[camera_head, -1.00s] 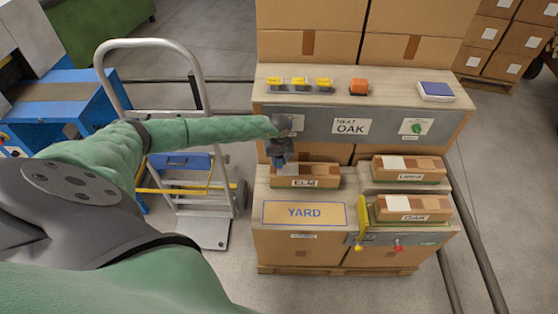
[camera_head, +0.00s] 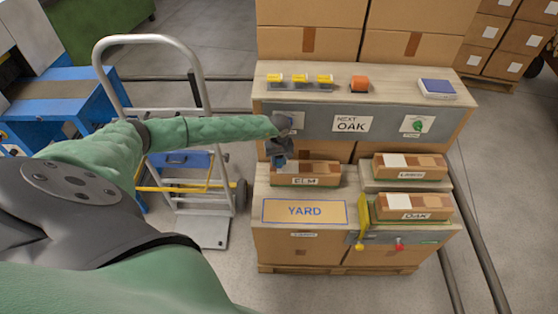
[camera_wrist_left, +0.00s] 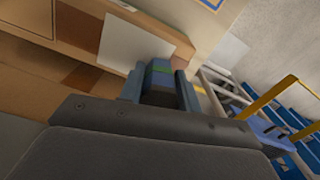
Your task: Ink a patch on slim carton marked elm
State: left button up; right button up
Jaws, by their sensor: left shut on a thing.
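The slim carton marked ELM (camera_head: 318,175) lies on the lower wooden shelf, its label on the front side. A white patch (camera_wrist_left: 135,48) shows on a carton top in the left wrist view, beside my fingers; tan and brown patches lie along the carton's top. My left gripper (camera_head: 279,158) is over the carton's left end and hides part of it. In the left wrist view my left gripper (camera_wrist_left: 160,88) is shut on a small dark block with a green band (camera_wrist_left: 160,68), perhaps a stamp. I cannot tell whether the block touches the patch. My right gripper is out of view.
Cartons marked OAK (camera_head: 412,207) and another (camera_head: 408,168) lie to the right. A YARD board (camera_head: 304,212) is in front. A hand truck (camera_head: 200,90) stands left.

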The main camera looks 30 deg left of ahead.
pick_arm(q)
jog(key=shift+f+b, duration=0.35)
jog(key=shift+f, duration=0.05)
jog(key=shift+w+d, duration=0.1)
jog(key=shift+d, duration=0.05)
jog(key=shift+w+d+b, duration=0.4)
jog(key=shift+d+b, duration=0.1)
jog(key=shift+d, duration=0.15)
jog(key=shift+w+d+b, duration=0.35)
jog(key=shift+d+b, duration=0.15)
jog(key=shift+d, duration=0.1)
jog(key=shift+w+d+r, duration=0.1)
jog(key=shift+w+d, duration=0.05)
jog(key=shift+d, duration=0.05)
jog(key=shift+w+d+b, duration=0.5)
jog(key=shift+d+b, duration=0.2)
jog(key=shift+d, duration=0.1)
jog(key=shift+w+d+b, duration=0.45)
jog(key=shift+d+b, duration=0.2)
jog(key=shift+d, duration=0.15)
jog(key=shift+b, duration=0.45)
jog(key=shift+s+a+b, duration=0.4)
jog(key=shift+s+a, duration=0.3)
jog(key=shift+a, duration=0.4)
jog(key=shift+s+a+b, duration=0.35)
jog(key=shift+s+a, duration=0.3)
jog(key=shift+a, duration=0.45)
jog(key=shift+s+a+b, duration=0.4)
jog(key=shift+s+a, duration=0.3)
jog(key=shift+a, duration=0.4)
